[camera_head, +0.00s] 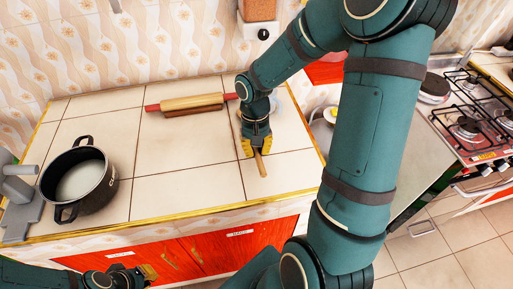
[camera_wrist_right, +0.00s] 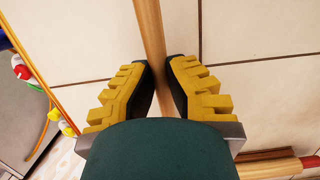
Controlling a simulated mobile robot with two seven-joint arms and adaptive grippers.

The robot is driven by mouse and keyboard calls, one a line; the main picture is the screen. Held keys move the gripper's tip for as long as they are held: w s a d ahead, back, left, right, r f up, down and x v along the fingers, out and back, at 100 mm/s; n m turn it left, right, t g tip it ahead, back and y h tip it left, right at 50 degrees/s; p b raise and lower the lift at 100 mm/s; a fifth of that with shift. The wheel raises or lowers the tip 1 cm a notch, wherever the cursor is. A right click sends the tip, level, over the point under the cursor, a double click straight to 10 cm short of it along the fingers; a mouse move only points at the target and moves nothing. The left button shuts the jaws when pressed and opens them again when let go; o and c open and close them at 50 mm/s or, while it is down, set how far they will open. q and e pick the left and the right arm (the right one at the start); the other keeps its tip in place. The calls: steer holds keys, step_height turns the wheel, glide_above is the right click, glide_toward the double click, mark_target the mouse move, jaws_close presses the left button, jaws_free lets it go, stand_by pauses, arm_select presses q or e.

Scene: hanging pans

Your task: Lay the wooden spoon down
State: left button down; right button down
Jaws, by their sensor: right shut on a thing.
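The wooden spoon's pale handle (camera_head: 262,168) sticks out below my right gripper (camera_head: 256,149), over the right part of the tiled counter. In the right wrist view the handle (camera_wrist_right: 148,25) runs between the two yellow-backed fingers (camera_wrist_right: 164,75), which are shut on it. The spoon's head is not clearly visible. I cannot tell whether the spoon touches the tiles. My left gripper (camera_head: 143,275) is low at the bottom left, in front of the red cabinet doors; its finger opening is unclear.
A rolling pin (camera_head: 192,104) with red handles lies at the back of the counter (camera_head: 190,180). A black pot (camera_head: 80,182) stands at the left. The counter's right edge is close to my right gripper. A gas stove (camera_head: 470,125) stands further right. The middle tiles are clear.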

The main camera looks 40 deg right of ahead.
steer(key=c, duration=1.1)
jaws_free()
steer(key=shift+o, duration=0.2)
steer(key=shift+r, duration=0.1)
step_height(320, 180, up, 12)
steer(key=w+d, duration=0.1)
steer(key=shift+w, duration=0.35)
steer(key=shift+f, duration=0.2)
